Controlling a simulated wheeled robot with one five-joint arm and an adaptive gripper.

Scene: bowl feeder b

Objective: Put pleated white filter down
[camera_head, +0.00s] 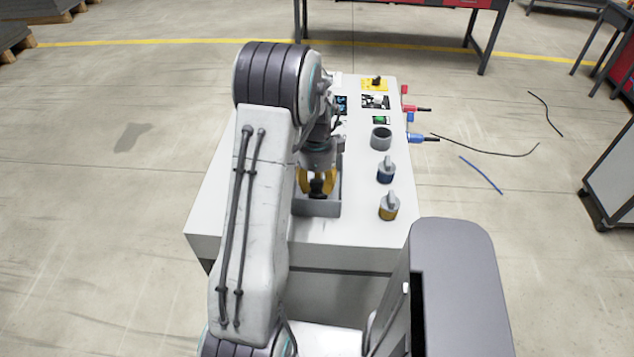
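My gripper (317,187), with yellow fingers, points down over a grey open-topped box (317,208) on the white machine top. A dark part shows between the fingertips; I cannot tell whether it is fingertip pads or a held thing. My arm covers the left of the box and part of the machine top. I cannot make out a pleated white filter; it may be hidden by my arm or inside the box.
On the white machine top (362,230), right of the box, stand a grey cup (381,139), a blue-based fitting (386,173) and a yellow-based fitting (389,208). Red (409,108) and blue (416,139) connectors stick out at the right edge. Cables lie on the floor.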

